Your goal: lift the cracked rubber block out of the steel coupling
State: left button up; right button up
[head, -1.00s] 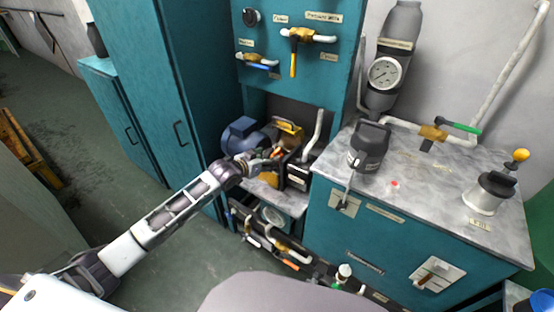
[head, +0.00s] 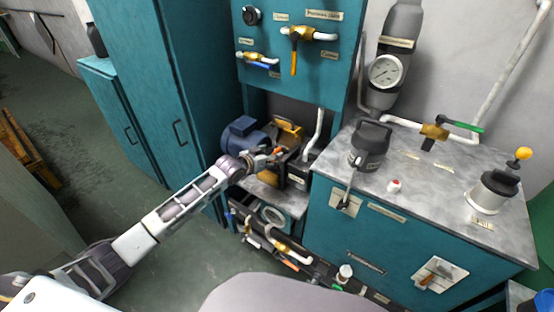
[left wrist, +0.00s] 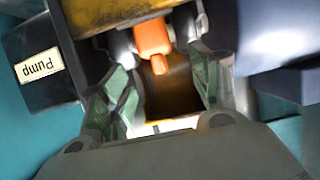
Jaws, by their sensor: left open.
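An orange block (left wrist: 153,42), apparently the rubber block, sits between grey metal coupling parts (left wrist: 121,45) in the left wrist view. Cracks on it are too small to tell. My left gripper (left wrist: 162,78) is open, its two fingers spread to either side below the block, with a gap between them and it. In the head view the left gripper (head: 272,158) is at the machine in the recess, and the coupling is mostly hidden there. My right gripper is not in view.
The black pump (left wrist: 38,68) is left of the coupling and the blue motor (left wrist: 265,35) right in the wrist view. A yellow-brown part (left wrist: 105,12) lies beyond. In the head view a teal valve panel (head: 265,80) rises behind, and a worktop (head: 420,195) stands right.

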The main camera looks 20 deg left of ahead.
pick_arm(q)
jog(key=shift+x, duration=0.75)
jog(key=c, duration=1.1)
